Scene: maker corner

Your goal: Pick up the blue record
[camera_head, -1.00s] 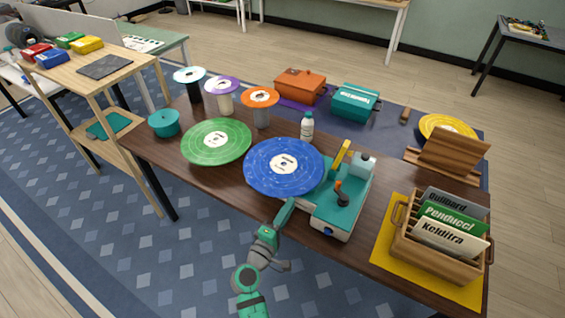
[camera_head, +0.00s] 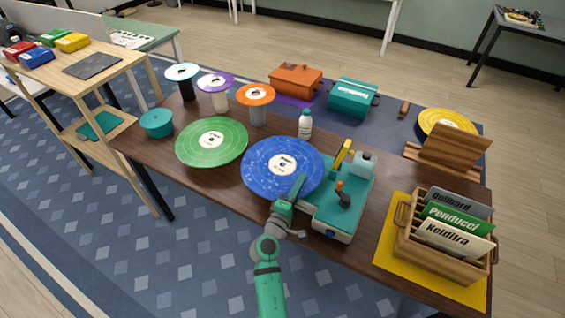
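The blue record (camera_head: 262,170), with a white centre label, lies flat on the brown table, at the left side of a teal and white record machine (camera_head: 342,205). Its right edge meets or overlaps the machine. My gripper (camera_head: 299,181) is seen from behind and above, and its tip covers part of the record's lower right in the picture. I cannot tell whether it touches the record. The gap between its fingers does not show, so open or shut is unclear.
A green record (camera_head: 212,142) lies just left of the blue one. A wooden crate (camera_head: 436,258) of sleeves stands at right. A yellow record (camera_head: 447,123) is at back right.

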